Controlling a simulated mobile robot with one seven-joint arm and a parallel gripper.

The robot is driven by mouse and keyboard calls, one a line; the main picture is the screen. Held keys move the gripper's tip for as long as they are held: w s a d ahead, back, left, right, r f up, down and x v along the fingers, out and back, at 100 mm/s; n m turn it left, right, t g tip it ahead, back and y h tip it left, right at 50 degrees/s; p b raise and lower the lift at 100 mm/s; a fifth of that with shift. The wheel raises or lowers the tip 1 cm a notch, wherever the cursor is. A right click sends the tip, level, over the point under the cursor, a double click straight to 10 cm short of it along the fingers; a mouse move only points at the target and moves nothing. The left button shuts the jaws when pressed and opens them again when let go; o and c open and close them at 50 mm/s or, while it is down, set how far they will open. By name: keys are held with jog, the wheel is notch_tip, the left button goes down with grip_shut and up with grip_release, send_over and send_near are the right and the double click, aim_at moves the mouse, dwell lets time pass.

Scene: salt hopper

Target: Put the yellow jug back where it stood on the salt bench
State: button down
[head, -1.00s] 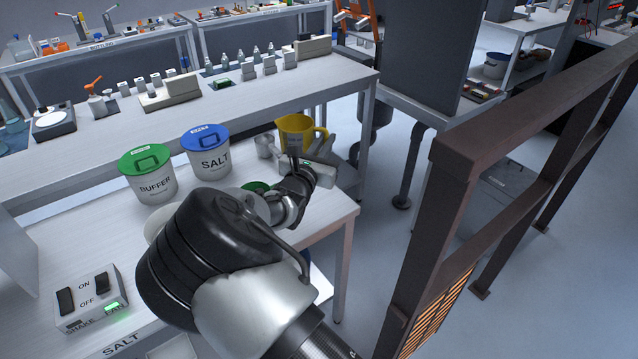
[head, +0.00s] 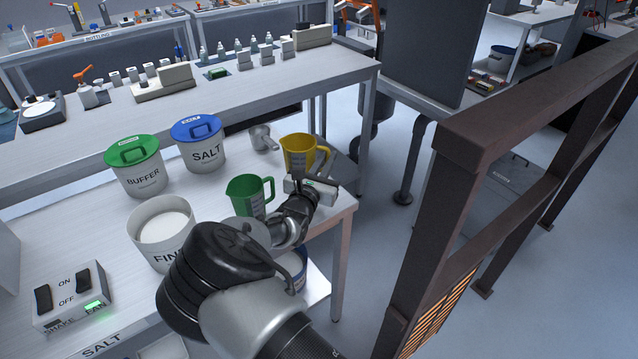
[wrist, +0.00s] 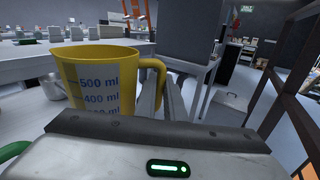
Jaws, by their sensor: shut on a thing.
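The yellow jug (head: 298,152) is upright at the far right end of the salt bench (head: 75,215). I cannot tell whether its base touches the bench top. My gripper (head: 312,175) is shut on the jug's handle, to the right of its body. In the wrist view the yellow jug (wrist: 97,80) shows its millilitre marks, and my gripper's fingers (wrist: 172,98) are at the handle. The jug's base is hidden there by my gripper's body.
The BUFFER tub (head: 140,178), SALT tub (head: 203,153) and open FINE tub (head: 160,240) stand further left. A brown railing (head: 455,190) is on the right.

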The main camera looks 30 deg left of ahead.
jog(key=shift+f+b, duration=0.35)
jog(key=shift+f, duration=2.55)
jog(key=shift+f, duration=0.15)
jog(key=c, duration=1.8)
grip_release()
jog(key=shift+c, duration=0.2)
jog(key=shift+r, duration=0.2)
jog(key=s, duration=0.4)
jog(key=s+d, duration=0.1)
jog(key=s, duration=0.3)
jog(key=s+p, duration=0.1)
jog(key=s, duration=0.3)
jog(key=shift+d, duration=0.25)
